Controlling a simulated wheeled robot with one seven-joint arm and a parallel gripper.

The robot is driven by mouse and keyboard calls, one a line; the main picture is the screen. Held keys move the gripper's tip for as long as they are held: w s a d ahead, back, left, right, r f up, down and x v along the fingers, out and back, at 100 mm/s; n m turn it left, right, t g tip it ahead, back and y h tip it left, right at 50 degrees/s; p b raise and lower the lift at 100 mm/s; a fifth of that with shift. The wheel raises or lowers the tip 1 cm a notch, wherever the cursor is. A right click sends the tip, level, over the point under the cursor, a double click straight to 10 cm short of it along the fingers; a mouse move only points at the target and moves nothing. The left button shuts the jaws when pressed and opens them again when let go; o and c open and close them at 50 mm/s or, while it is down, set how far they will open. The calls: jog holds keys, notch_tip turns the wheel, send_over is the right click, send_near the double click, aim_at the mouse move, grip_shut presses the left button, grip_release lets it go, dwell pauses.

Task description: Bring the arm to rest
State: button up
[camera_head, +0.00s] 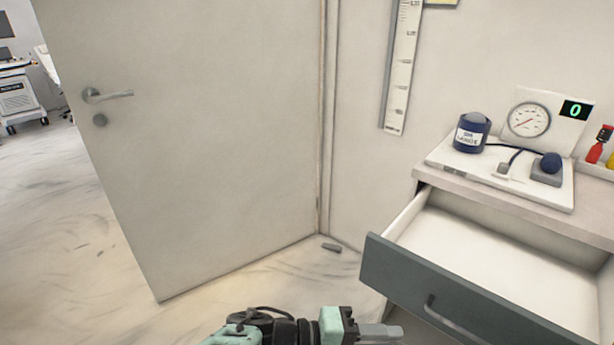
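My gripper (385,333) shows at the bottom edge of the head view, with its grey fingers pointing right. It is just left of the open drawer's grey front (440,300), and I see no contact for certain. The fingers are seen side-on and partly cut off, so their opening cannot be told. I see nothing held in them. Part of my arm shows to the left of the gripper.
The drawer is pulled out and its visible inside (500,255) is empty. A blood pressure set with a dial (530,119) and dark blue cuff (472,133) stands on the cabinet top (430,174). A door (200,150) stands open at left.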

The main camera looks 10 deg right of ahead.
jog(key=s+a+r+n+y+p, duration=0.1)
jog(key=s+r+n+y+p, duration=0.1)
jog(key=r+y, duration=0.6)
jog(key=s+a+r+n+t+y+p, duration=0.1)
jog(key=s+r+n+y+p, duration=0.1)
jog(key=r+n+y, duration=0.3)
notch_tip(320, 180, up, 7)
jog(key=y+p, duration=0.1)
jog(key=y, duration=0.3)
jog(key=shift+s+f, duration=0.2)
jog(key=shift+s, duration=0.05)
dwell(0.5)
